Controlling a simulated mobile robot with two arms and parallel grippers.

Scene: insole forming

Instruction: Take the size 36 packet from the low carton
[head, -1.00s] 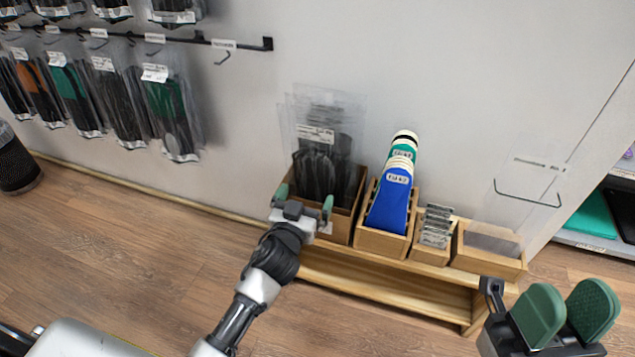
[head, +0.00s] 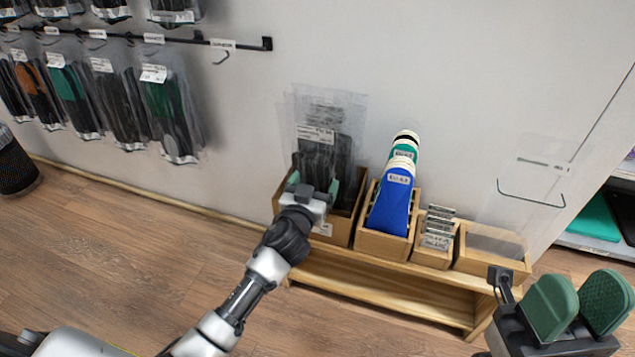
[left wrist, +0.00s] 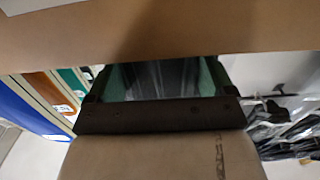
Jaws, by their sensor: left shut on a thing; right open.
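The low carton (head: 341,229) stands at the left end of the wooden bench, with several clear packets of dark insoles (head: 322,150) upright in it. White labels show on the packets, but I cannot read a size. My left gripper (head: 314,190) is at the carton's front, its green fingers shut on a packet, and the wrist hides part of it. In the left wrist view dark clear-wrapped material (left wrist: 160,80) lies between the green fingers, under the brown carton edge (left wrist: 160,30). My right gripper (head: 580,305) is open and empty at the lower right.
Beside the carton stand a wooden box with blue and green insoles (head: 391,205), a small box of metal-looking pieces (head: 438,228) and a box with clear sheets (head: 490,262). Hanging packets (head: 120,105) line the wall at left. The floor in front is clear.

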